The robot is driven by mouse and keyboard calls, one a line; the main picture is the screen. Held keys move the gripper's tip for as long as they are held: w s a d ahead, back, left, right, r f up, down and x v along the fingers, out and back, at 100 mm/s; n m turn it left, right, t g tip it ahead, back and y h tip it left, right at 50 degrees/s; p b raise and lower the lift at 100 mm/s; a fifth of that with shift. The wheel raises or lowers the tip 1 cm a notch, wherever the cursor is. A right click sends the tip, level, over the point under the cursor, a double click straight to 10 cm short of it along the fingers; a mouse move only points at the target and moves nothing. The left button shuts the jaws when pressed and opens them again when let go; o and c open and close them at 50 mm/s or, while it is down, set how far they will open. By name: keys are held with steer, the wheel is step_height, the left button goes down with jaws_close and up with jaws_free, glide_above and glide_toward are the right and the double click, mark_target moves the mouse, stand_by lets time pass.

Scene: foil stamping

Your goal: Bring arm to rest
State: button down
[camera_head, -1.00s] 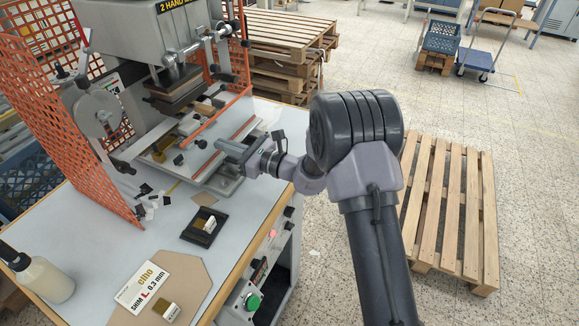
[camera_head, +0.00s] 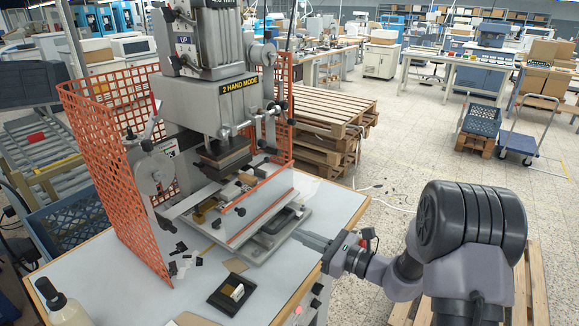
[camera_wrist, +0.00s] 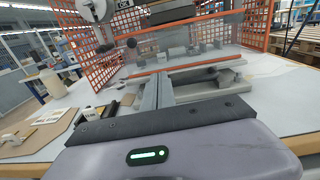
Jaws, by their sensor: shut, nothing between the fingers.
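My gripper (camera_head: 305,238) is shut and empty. It reaches in from the right in the head view, level with the table's right edge and just to the right of the stamping press's bed (camera_head: 268,240). In the wrist view my gripper's fingers (camera_wrist: 158,88) are together and point toward the press, with nothing between them. My arm comes from the lower right of the head view. The press (camera_head: 205,105) carries a "2 HAND MODE" label and stands on the grey table (camera_head: 150,268).
An orange mesh guard (camera_head: 115,165) stands left of the press. Stacked pallets (camera_head: 325,110) stand behind. Open floor (camera_head: 420,150) lies to the right.

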steer(key=s+a+r+n+g, duration=0.5)
steer(key=s+r+n+g, duration=0.15)
steer(key=s, duration=0.35)
steer(key=s+n+g+h+b, duration=0.2)
steer(key=s+n+h, duration=0.5)
steer(key=s, duration=0.7)
steer(key=s+d+r+n+t+h, duration=0.1)
steer(key=s+d+n+t+h, duration=0.3)
steer(key=d, duration=0.7)
steer(key=s+n+h, duration=0.1)
steer(key=s+n, duration=0.1)
steer(key=s, duration=0.1)
steer(key=shift+s+n+h+b, duration=0.2)
steer(key=shift+n+h+b, duration=0.15)
steer(key=shift+h+b, duration=0.05)
steer(key=shift+r, duration=0.1)
